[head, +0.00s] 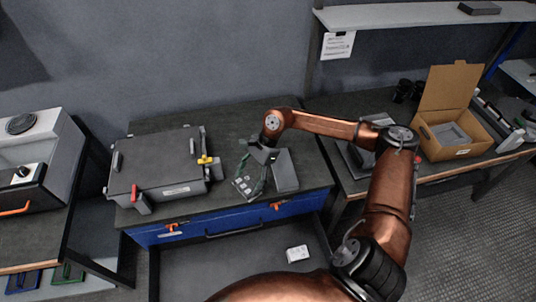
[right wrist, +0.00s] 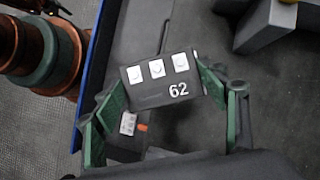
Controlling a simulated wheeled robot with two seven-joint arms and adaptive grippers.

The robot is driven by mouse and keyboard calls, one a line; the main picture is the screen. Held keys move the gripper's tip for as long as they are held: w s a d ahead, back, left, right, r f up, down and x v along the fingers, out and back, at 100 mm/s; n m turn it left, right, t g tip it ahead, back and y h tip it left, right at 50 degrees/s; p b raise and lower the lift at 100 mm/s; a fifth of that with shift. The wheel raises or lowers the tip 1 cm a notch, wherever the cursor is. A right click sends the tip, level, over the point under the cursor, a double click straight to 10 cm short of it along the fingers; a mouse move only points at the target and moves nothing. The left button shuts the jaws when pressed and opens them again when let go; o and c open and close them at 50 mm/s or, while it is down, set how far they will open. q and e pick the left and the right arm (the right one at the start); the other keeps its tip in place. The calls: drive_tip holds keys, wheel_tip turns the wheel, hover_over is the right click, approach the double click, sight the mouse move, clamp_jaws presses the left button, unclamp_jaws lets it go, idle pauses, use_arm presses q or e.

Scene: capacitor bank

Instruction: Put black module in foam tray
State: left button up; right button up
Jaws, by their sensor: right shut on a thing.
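The black module (head: 246,188) is a dark block with several white squares on one face. In the right wrist view the module (right wrist: 160,88) also shows the number 62. My right gripper (head: 255,172) is shut on it, with its green fingers on opposite sides. It holds the module over the front part of the middle bench. The open cardboard box (head: 456,149) on the right bench holds a grey insert (head: 450,134) that looks like the foam tray. The module is well to the left of this box. My left gripper is not in view.
A large grey case (head: 158,174) with red and yellow latches stands left of the module. A grey block (head: 285,170) stands just right of it. The open drawer (head: 235,262) below holds a white item (head: 297,253). Black cylinders (head: 404,90) stand left of the box.

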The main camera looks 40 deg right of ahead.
drive_tip(key=w+d+r+m+t+h+b, duration=0.1)
drive_tip(key=w+d+r+m+t+h, duration=0.25)
drive_tip(key=d+m, duration=0.55)
drive_tip(key=w+d+r+m+t+h+b, duration=0.2)
drive_tip(key=w+d+m+h, duration=0.15)
drive_tip(key=d+m, duration=0.55)
drive_tip(key=shift+m, duration=0.4)
drive_tip(key=w+d+f, duration=0.1)
drive_tip(key=d+f, duration=0.2)
drive_tip(key=d, duration=0.1)
drive_tip(key=w+d+f+b, duration=0.1)
drive_tip(key=w+d+f, duration=0.1)
drive_tip(key=d+f, duration=0.1)
drive_tip(key=w+d+f, duration=0.1)
drive_tip(key=d+f, duration=0.1)
drive_tip(key=d, duration=0.2)
drive_tip(key=shift+w+d+f+b, duration=0.2)
drive_tip(key=shift+d+f+b, duration=0.15)
drive_tip(key=shift+d+f, duration=0.25)
drive_tip(key=shift+f, duration=0.15)
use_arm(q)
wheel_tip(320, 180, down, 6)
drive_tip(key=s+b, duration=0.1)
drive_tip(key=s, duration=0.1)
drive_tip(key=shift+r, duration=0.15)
use_arm(e)
drive_tip(key=shift+w+d+f, duration=0.1)
drive_tip(key=shift+f, duration=1.4)
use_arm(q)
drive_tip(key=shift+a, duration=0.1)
